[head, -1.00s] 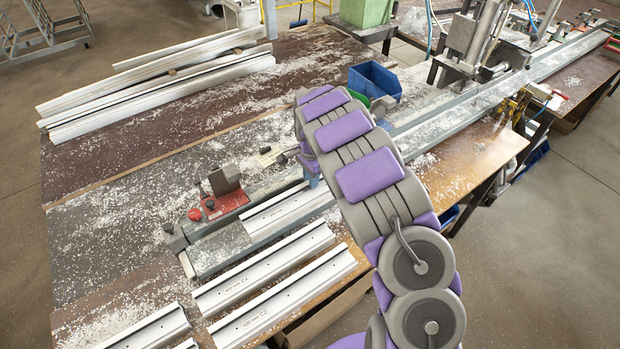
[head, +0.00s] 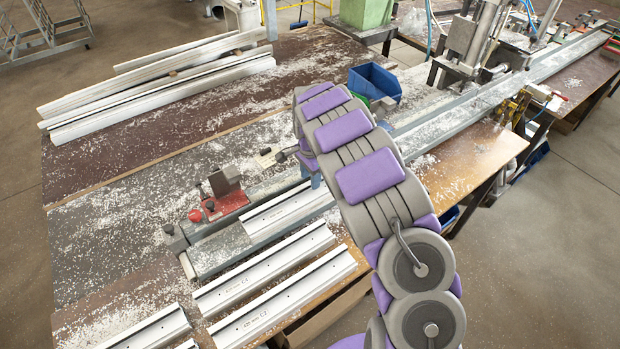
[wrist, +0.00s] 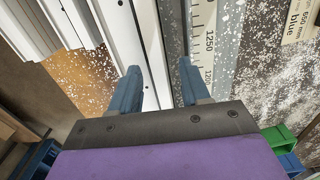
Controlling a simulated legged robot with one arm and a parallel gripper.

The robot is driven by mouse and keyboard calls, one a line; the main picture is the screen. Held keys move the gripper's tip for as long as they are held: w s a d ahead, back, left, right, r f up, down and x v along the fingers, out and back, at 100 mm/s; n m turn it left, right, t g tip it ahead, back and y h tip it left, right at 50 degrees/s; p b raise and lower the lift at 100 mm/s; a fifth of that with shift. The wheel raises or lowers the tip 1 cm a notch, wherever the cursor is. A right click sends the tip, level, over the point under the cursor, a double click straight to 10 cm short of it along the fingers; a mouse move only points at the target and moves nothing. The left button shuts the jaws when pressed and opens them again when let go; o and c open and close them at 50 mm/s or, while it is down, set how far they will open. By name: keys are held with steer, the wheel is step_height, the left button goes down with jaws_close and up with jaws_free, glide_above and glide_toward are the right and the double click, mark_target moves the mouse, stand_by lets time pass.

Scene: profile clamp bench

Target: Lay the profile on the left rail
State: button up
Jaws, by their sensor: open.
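A pale aluminium profile (head: 285,212) with small holes lies lengthwise along the left rail (head: 215,252), whose grey end shows beyond it. Its right end is hidden behind my arm. In the wrist view a white profile face with holes (wrist: 125,30) runs under the left finger, beside a dark strip and a scale (wrist: 203,45) marked 1250. My gripper (wrist: 160,72) is open, with its two blue fingers apart and nothing held between them. The fingers look close above the profile and rail; I cannot tell whether they touch. My arm mostly hides the gripper in the head view.
A red stop block (head: 228,198) stands behind the rail. Labelled profiles (head: 265,268) lie in front, and long profiles (head: 160,85) lie at the back left. A blue bin (head: 375,80) stands behind my arm. White chips litter the bench.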

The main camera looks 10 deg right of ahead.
step_height(320, 180, up, 10)
steer(key=p, duration=0.1)
steer(key=s+d+r+n, duration=0.2)
steer(key=s+d+r, duration=0.1)
steer(key=s+r, duration=0.55)
steer(key=s+a+r+n+g, duration=0.1)
steer(key=s+n, duration=0.4)
steer(key=s, duration=1.4)
steer(key=s+a+r+n, duration=0.1)
steer(key=s+n, duration=0.5)
steer(key=s, duration=1.2)
steer(key=shift+s+a+n+g, duration=0.3)
steer(key=shift+s+a+g, duration=0.1)
steer(key=shift+a, duration=0.25)
steer(key=shift+w, duration=0.1)
steer(key=shift+f, duration=0.5)
